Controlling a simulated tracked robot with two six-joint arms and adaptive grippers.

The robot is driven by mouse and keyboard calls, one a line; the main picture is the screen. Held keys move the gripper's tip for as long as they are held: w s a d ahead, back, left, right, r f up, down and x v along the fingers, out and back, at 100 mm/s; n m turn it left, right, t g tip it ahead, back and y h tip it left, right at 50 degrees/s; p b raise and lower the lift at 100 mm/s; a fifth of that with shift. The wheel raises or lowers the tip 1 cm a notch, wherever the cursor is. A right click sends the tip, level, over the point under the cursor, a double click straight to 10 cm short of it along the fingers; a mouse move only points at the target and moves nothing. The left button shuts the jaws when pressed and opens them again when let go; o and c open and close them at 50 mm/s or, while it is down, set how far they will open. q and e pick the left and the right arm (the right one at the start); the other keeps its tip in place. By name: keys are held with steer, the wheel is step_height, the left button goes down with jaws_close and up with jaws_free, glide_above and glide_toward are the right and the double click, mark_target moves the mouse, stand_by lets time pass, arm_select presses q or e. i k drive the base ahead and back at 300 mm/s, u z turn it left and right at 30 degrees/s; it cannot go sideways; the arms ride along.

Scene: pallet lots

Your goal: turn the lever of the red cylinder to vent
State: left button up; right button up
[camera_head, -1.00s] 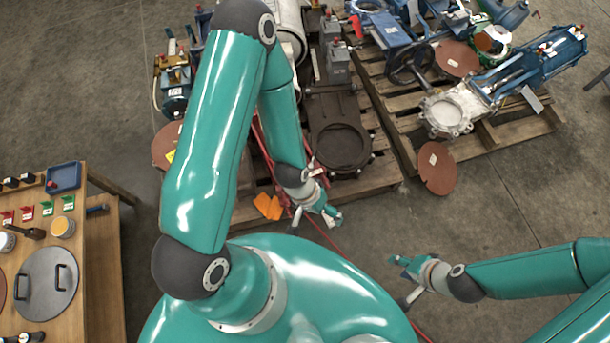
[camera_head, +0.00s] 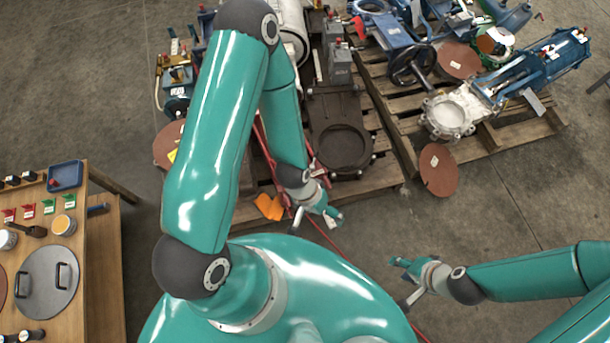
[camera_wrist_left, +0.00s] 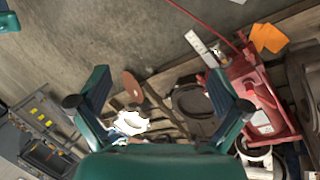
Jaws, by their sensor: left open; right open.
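A red cylinder body with a white label (camera_wrist_left: 262,118) lies on the right side in the left wrist view, beyond my left gripper's right finger. In the head view my left arm hides most of it; only thin red parts (camera_head: 264,148) show beside the arm. A white strip (camera_wrist_left: 202,48) lies near its end in the left wrist view; I cannot tell whether it is the lever. My left gripper (camera_head: 318,222) is open and empty near the pallet's front edge; its spread fingers also show in the left wrist view (camera_wrist_left: 157,75). My right gripper (camera_head: 402,280) is open and empty above the floor.
Wooden pallets hold a dark valve plate (camera_head: 342,145), blue valves (camera_head: 400,45) and a pale metal flange (camera_head: 449,116). Orange cloth (camera_head: 269,206) lies near my left gripper. A brown disc (camera_head: 438,170) leans by the right pallet. A workbench (camera_head: 98,250) stands left.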

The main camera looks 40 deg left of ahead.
mark_target(315, 154)
steer(key=z, duration=1.3)
steer(key=i, duration=0.1)
steer(key=u, duration=2.85)
steer(key=i, duration=0.2)
steer(key=z, duration=0.35)
steer(key=k, duration=0.95)
steer(key=u, duration=0.15)
steer(key=i, duration=0.95)
steer(key=z, duration=0.05)
